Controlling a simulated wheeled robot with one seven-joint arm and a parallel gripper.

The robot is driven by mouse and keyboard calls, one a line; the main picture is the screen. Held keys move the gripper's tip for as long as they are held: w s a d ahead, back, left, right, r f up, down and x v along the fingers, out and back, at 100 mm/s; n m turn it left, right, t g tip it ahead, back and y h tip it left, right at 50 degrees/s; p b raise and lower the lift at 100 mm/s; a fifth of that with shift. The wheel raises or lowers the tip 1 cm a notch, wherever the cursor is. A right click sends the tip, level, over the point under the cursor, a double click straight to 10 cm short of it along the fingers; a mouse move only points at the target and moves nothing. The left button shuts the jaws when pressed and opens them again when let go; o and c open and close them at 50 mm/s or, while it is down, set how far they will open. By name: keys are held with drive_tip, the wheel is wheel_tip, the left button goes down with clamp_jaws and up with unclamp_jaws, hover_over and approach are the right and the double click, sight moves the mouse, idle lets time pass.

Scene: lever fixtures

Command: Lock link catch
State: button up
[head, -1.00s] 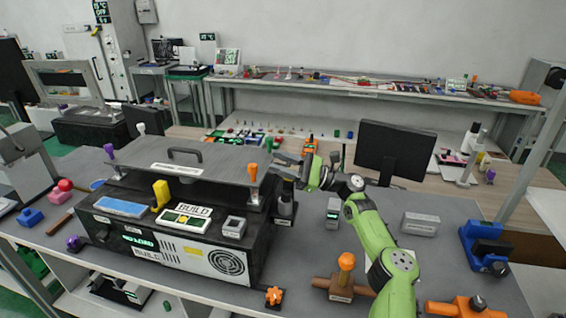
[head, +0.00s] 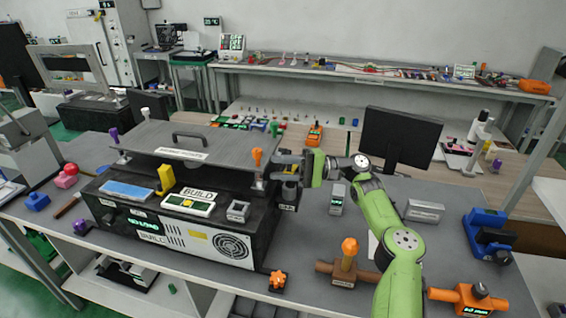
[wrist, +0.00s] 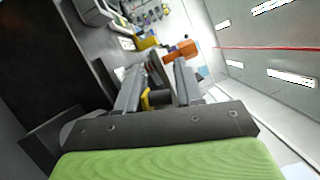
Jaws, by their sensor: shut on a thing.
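A black fixture box (head: 183,239) with a grey hinged-looking lid plate (head: 215,145) stands on the bench in the head view. My gripper (head: 281,166) is at the lid's right end, beside the orange-topped post (head: 257,158). Dark catch-like hardware (head: 289,190) shows just below my gripper. In the wrist view my gripper (wrist: 160,78) is shut on a narrow dark grey part (wrist: 157,68) between its fingers. I take this part to be the link catch's lever; its far end and engagement are hidden.
A brown fixture with an orange knob (head: 349,246) and a small grey device (head: 337,198) stand right of the box. A blue clamp-like fixture (head: 486,235) is farther right. A monitor (head: 399,142) stands behind my arm. Some bench between these is bare.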

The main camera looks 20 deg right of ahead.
drive_tip(key=shift+o, duration=0.2)
drive_tip(key=shift+s+a+f+n+g+h+b, duration=0.1)
drive_tip(key=shift+s+f+n+g+h+b, duration=0.15)
drive_tip(key=shift+n, duration=0.5)
drive_tip(key=shift+f+n+g+h+b, duration=0.15)
drive_tip(key=shift+f+n+h, duration=0.2)
drive_tip(key=shift+n, duration=0.4)
